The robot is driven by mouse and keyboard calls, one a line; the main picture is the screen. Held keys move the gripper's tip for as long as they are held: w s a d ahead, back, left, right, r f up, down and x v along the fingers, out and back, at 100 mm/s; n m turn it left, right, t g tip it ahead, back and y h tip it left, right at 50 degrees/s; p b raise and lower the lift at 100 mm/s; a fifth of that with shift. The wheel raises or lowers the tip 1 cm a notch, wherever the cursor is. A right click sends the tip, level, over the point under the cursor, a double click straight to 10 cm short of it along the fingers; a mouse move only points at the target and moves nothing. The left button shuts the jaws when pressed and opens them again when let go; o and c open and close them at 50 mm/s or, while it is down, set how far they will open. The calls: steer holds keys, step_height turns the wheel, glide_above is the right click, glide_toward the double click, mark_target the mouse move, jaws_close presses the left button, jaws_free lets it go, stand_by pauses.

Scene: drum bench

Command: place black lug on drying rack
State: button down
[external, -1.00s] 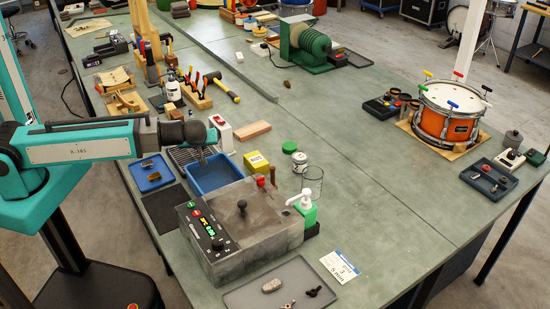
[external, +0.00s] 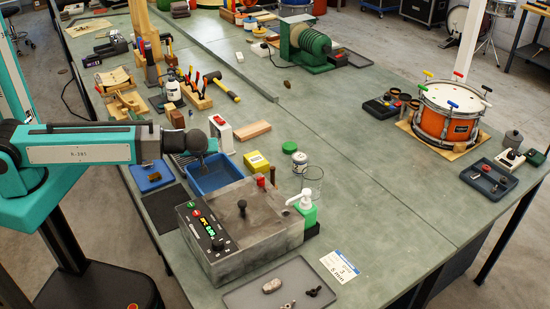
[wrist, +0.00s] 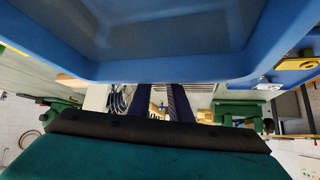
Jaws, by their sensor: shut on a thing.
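My gripper (external: 204,156) points down over the far part of the blue bin (external: 214,183). Its dark fingers (wrist: 163,102) show in the wrist view, close to the bin's wall (wrist: 160,70). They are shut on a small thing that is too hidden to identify. A slatted metal rack (external: 180,159), which looks like the drying rack, lies beside the bin's far left side, partly behind my arm. Small black pieces (external: 313,291) lie on the grey tray at the front; I cannot tell if one is a lug.
A grey machine (external: 240,225) with buttons stands in front of the bin. A blue tray (external: 150,183) lies left of it, partly under my arm. A yellow box (external: 256,162) and a wood block (external: 252,130) stand right. The grey front tray (external: 265,300) holds small parts. The middle of the bench is clear.

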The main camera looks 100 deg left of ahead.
steer(key=c, duration=1.6)
jaws_free()
steer(key=shift+r, duration=0.15)
steer(key=shift+d, duration=0.1)
steer(key=shift+b+v, duration=0.95)
steer(key=shift+v, duration=1.9)
steer(key=shift+b+v, duration=0.9)
steer(key=shift+v, duration=2.2)
